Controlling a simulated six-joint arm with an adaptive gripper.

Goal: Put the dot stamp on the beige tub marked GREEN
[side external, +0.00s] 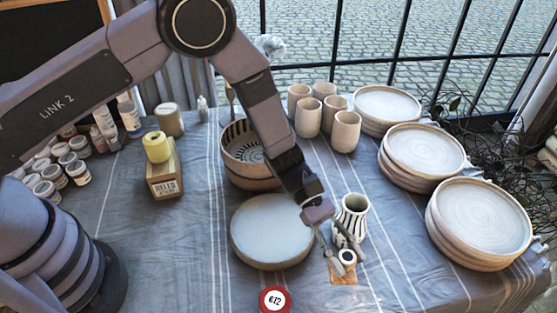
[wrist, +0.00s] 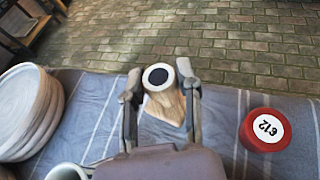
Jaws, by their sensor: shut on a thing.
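My gripper (side external: 341,255) is at the front right of the table, with its fingers pointing down. In the wrist view its two fingers (wrist: 158,82) stand on either side of the dot stamp (wrist: 157,77), shut on it.
A striped vase (side external: 351,216) stands close behind my gripper. A large plate (side external: 271,232) and a bowl (side external: 250,165) lie left of it. Plate stacks (side external: 480,222) fill the right. A yellow roll on a box (side external: 163,181) and several paint jars (side external: 77,172) are at left.

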